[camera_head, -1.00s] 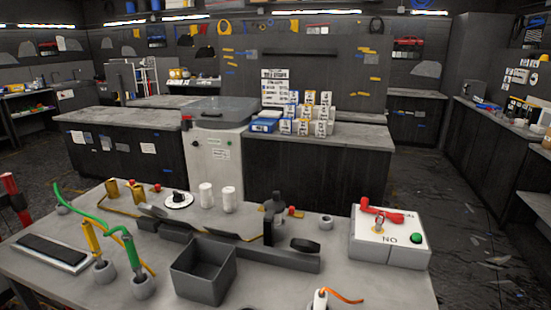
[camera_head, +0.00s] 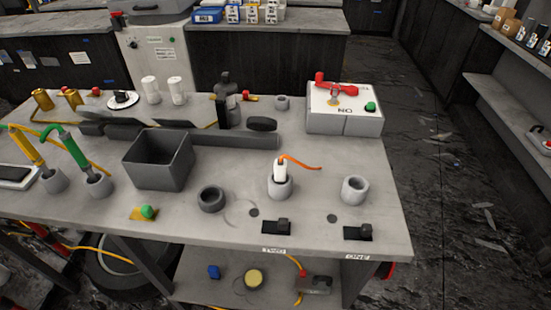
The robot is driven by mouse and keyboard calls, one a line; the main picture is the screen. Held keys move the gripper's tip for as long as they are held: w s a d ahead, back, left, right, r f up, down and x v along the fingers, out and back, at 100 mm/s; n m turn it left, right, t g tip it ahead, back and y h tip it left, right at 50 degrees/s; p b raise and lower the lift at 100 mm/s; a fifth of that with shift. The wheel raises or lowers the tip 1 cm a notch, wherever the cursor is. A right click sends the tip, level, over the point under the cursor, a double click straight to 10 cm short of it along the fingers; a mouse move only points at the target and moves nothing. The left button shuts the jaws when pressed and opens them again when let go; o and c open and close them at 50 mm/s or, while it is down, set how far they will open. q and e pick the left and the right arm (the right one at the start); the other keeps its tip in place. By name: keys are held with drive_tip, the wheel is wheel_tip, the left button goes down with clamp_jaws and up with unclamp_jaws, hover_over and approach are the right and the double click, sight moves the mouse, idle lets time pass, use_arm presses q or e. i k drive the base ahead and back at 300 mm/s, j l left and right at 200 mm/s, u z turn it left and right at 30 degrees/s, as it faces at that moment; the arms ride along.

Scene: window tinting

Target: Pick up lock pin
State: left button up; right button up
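No part is labelled as the lock pin, so I cannot tell for sure which it is. A white upright piece with an orange cord (camera_head: 281,172) stands in a grey ring holder (camera_head: 280,189) on the right half of the workbench. The cord trails off to its right. A red handle (camera_head: 336,86) with a small ring under it lies on a grey-white box (camera_head: 345,122) at the back right of the bench. Neither of my grippers is in view.
The grey workbench (camera_head: 235,232) carries an empty dark tray (camera_head: 157,170), an empty light cup (camera_head: 354,190), a dark ring (camera_head: 211,199), and green and yellow tools in holders at left. Small black blocks sit near the front edge. The floor (camera_head: 455,240) at right is littered.

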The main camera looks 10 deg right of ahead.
sight(335, 92)
drive_tip(key=l+z, duration=0.1)
drive_tip(key=l, duration=0.35)
drive_tip(key=i+l+z, duration=0.1)
drive_tip(key=l, duration=0.3)
drive_tip(key=i+l+z, duration=0.1)
drive_tip(key=l, duration=0.3)
drive_tip(key=i+l+z, duration=0.15)
drive_tip(key=l, duration=0.25)
drive_tip(key=i+l+z, duration=0.1)
drive_tip(key=l, duration=0.3)
drive_tip(key=i+l+z, duration=0.1)
drive_tip(key=l, duration=0.3)
drive_tip(key=i+l+z, duration=0.1)
drive_tip(key=l, duration=0.3)
drive_tip(key=i+l+z, duration=0.1)
drive_tip(key=i+l, duration=0.2)
drive_tip(key=i+u, duration=0.3)
drive_tip(key=i, duration=0.25)
drive_tip(key=i+l+u, duration=0.3)
drive_tip(key=i, duration=0.25)
drive_tip(key=i+u, duration=0.35)
drive_tip(key=i, duration=0.15)
drive_tip(key=i+l+u, duration=0.15)
drive_tip(key=i+u, duration=0.15)
drive_tip(key=i, duration=0.15)
drive_tip(key=i+l+u, duration=0.35)
drive_tip(key=i, duration=0.15)
